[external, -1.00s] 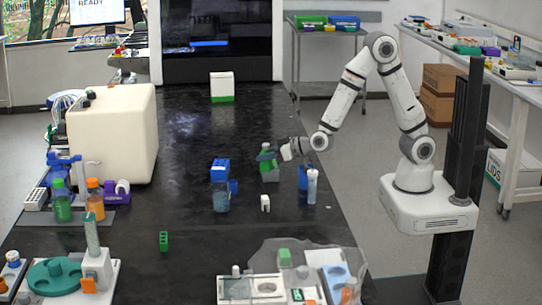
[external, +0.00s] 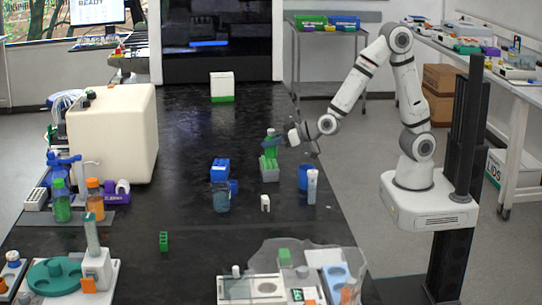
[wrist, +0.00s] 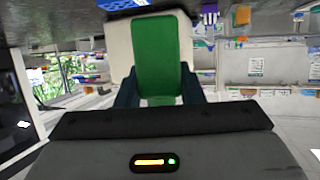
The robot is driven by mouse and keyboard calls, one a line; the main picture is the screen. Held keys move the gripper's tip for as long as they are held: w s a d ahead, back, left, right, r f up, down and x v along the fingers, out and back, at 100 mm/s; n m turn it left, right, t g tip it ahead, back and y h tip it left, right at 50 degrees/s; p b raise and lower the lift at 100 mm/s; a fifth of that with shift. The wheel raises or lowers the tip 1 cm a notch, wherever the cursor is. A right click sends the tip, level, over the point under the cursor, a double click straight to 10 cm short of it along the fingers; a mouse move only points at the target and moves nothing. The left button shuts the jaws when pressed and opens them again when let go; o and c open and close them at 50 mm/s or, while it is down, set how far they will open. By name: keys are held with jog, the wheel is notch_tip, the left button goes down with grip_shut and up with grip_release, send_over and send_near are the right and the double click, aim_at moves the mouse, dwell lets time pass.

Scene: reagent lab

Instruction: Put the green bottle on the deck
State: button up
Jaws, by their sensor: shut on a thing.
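My gripper (external: 284,141) is shut on a green bottle (external: 270,133) above the middle of the black bench (external: 180,130). In the wrist view the green bottle (wrist: 155,55) fills the space between the two dark fingers (wrist: 158,98). A pale green block (external: 268,170) stands right below the bottle; I cannot tell whether they touch. Another green bottle (external: 61,205) stands at the left beside an orange bottle (external: 95,203), on a dark grey mat (external: 98,219). I cannot tell which surface is the deck.
A blue block (external: 219,168), a blue-tinted bottle (external: 221,197), a blue cup (external: 303,178), a white-capped tube (external: 312,187) and a small white piece (external: 265,203) stand near the gripper. A big cream box (external: 112,133) is at the left. The bench behind is mostly clear.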

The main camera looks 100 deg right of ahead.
jog(key=w+a+r+n+y+p, duration=0.1)
jog(key=w+a+r+n+y, duration=0.15)
jog(key=a, duration=0.55)
jog(key=w+a+r+n+y+p, duration=0.2)
jog(key=w+a+n+y, duration=0.15)
jog(key=a, duration=0.55)
jog(key=a+r+n+g+y+p, duration=0.2)
jog(key=a+n+y, duration=0.4)
jog(key=a, duration=1.4)
jog(key=s+a+f+n+g+y+p, duration=0.2)
jog(key=s+a+n+g, duration=0.15)
jog(key=s+a, duration=0.4)
jog(key=s+a+f+n+g+y+p, duration=0.1)
jog(key=s+a+f+n+g+y, duration=0.2)
jog(key=a, duration=0.8)
jog(key=s+a+f+n+g+y+p, duration=0.1)
jog(key=s+a+n+g+p, duration=0.15)
jog(key=s+a+g, duration=0.4)
jog(key=shift+t, duration=0.8)
jog(key=shift+s+a+f+b, duration=0.15)
jog(key=shift+a+f+b, duration=0.25)
jog(key=shift+f+b, duration=1.05)
jog(key=shift+s+a+f+b, duration=0.1)
jog(key=shift+a+f+b, duration=0.4)
jog(key=shift+f, duration=2)
jog(key=shift+s+a+f+b, duration=0.15)
jog(key=shift+a+f+b, duration=0.2)
jog(key=shift+f+b, duration=1.1)
jog(key=shift+f+p, duration=0.35)
jog(key=shift+f, duration=0.4)
